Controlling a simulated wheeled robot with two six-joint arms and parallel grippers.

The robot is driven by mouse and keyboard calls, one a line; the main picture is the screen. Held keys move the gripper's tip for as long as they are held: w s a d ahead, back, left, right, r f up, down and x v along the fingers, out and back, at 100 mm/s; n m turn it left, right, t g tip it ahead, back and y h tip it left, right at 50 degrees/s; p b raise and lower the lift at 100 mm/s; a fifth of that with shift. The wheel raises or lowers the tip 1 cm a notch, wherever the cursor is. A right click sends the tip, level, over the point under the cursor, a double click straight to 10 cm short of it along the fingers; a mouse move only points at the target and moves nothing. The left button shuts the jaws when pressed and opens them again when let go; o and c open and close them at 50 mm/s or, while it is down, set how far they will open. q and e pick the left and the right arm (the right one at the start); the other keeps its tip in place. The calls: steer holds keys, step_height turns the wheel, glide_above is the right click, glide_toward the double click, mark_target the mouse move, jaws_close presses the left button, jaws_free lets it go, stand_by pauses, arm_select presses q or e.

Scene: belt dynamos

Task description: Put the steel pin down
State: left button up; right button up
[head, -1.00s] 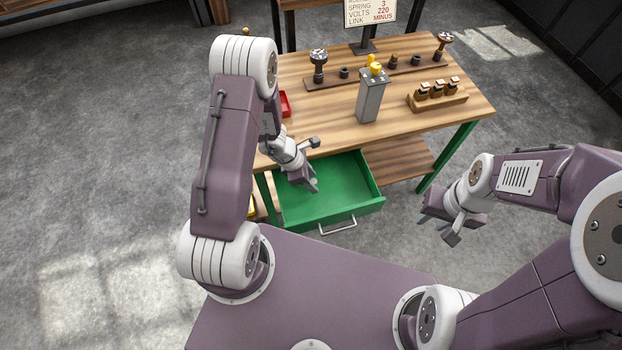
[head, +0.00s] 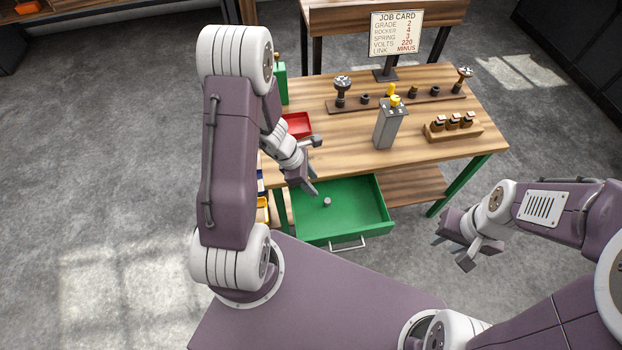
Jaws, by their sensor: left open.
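A small grey steel pin (head: 327,201) stands in the open green drawer (head: 362,205), apart from any gripper. My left gripper (head: 314,166) is open and empty. In the picture it is above and left of the pin, over the drawer's back edge and the table's front edge. My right gripper (head: 452,251) hangs to the right of the drawer, with its fingers apart and nothing between them.
The wooden table (head: 345,150) carries a red tray (head: 297,124), a grey box with yellow knobs (head: 389,125), a wooden block with several dark parts (head: 453,127) and a rail with posts (head: 430,98). A job card (head: 396,33) stands behind.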

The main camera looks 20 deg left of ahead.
arm_select(q)
steer(key=s+r+m+y, duration=0.2)
steer(key=s+r+m, duration=0.2)
steer(key=m, duration=0.7)
steer(key=s+r+m+y, duration=0.1)
steer(key=s+r+m, duration=0.3)
steer(key=r+m, duration=0.3)
steer(key=m, duration=0.4)
steer(key=shift+s+d+r+m+g+y, duration=0.2)
steer(key=shift+d+r+m+g+y, duration=0.1)
steer(key=shift+d+r+y, duration=0.1)
